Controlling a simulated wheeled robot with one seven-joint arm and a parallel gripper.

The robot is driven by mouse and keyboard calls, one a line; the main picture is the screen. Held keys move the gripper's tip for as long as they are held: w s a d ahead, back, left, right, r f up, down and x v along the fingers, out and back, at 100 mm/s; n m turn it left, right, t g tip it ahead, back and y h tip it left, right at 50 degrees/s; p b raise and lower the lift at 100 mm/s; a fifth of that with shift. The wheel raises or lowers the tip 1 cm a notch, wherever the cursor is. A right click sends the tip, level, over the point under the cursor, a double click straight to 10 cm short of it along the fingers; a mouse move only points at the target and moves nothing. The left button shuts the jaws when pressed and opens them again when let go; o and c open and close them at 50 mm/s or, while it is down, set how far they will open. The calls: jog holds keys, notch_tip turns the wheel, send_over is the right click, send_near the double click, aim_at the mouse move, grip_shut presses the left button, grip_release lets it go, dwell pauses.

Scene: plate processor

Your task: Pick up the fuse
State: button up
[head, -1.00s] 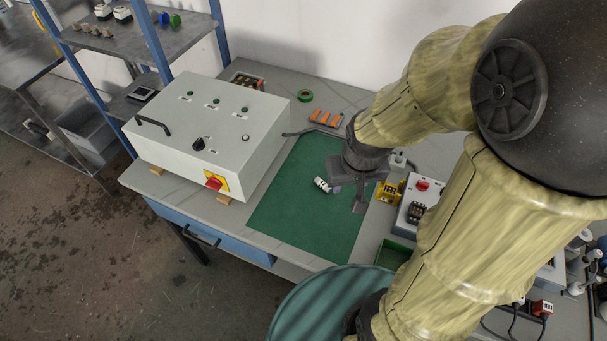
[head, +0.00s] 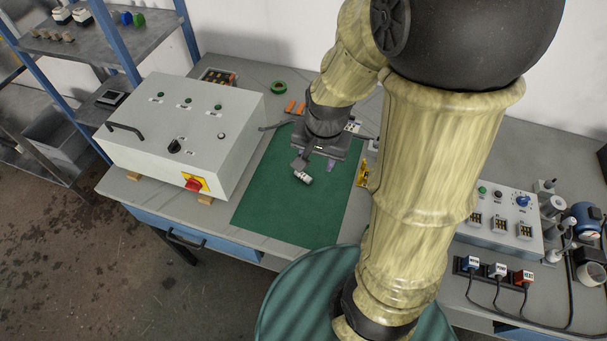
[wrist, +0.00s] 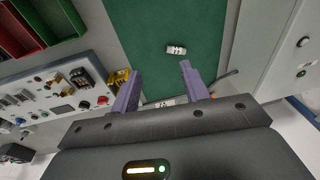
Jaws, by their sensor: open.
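The fuse (head: 303,178) is a small white cylinder with dark markings, lying on the green mat (head: 290,220). In the wrist view the fuse (wrist: 176,48) lies beyond the fingertips, a little right of the middle of the gap. My gripper (head: 315,166) is over the mat, just behind the fuse in the head view, pointing down. In the wrist view its two purple-grey fingers (wrist: 160,71) are apart with nothing held between them. The head view does not show clearly how high the fingers are above the mat.
A grey control box (head: 180,130) with a red switch stands left of the mat. A yellow item (wrist: 120,80) and a panel (wrist: 60,98) sit beside the mat, with red and green bins (wrist: 55,20) nearby. The front of the mat is clear.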

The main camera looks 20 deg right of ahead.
jog(key=w+f+m+g+p, duration=0.1)
jog(key=w+m, duration=0.4)
jog(key=m, duration=0.5)
jog(key=m+p, duration=0.2)
jog(key=m, duration=1.1)
send_over(304, 175)
jog(key=f, duration=0.2)
jog(key=shift+d+r+g, duration=0.1)
jog(key=shift+g, duration=0.3)
notch_tip(304, 175, down, 12)
jog(key=shift+f, duration=0.15)
jog(key=shift+f, duration=0.1)
jog(key=shift+f+p, duration=0.5)
jog(key=shift+f, duration=2)
